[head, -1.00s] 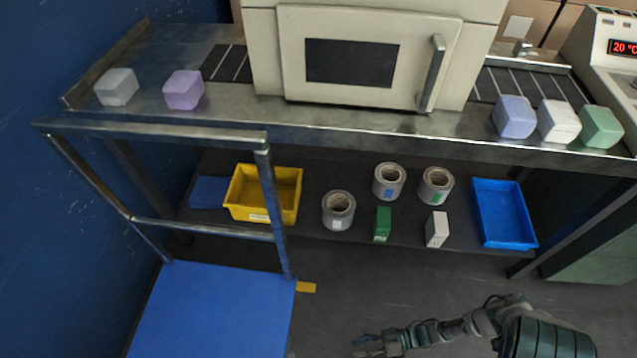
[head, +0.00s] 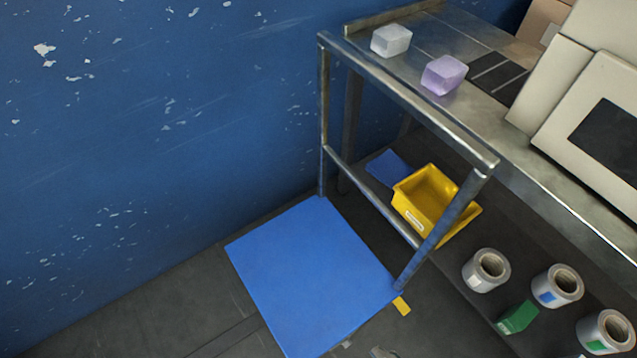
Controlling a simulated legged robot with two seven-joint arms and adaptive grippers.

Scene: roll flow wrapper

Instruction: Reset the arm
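A small grey piece (head: 380,352) shows at the bottom edge of the head view, over the dark floor. It may be the tip of my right gripper, but too little of it shows to tell its fingers. The rest of that arm is outside the picture. My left gripper and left arm are not in view. No object is seen in a gripper.
A metal-framed bench (head: 400,95) stands at the right, with a white block (head: 391,40), a purple block (head: 444,75) and a cream machine (head: 590,90). Its lower shelf holds a yellow bin (head: 425,200) and rolls (head: 486,270). A blue mat (head: 310,270) lies by the blue wall (head: 150,130).

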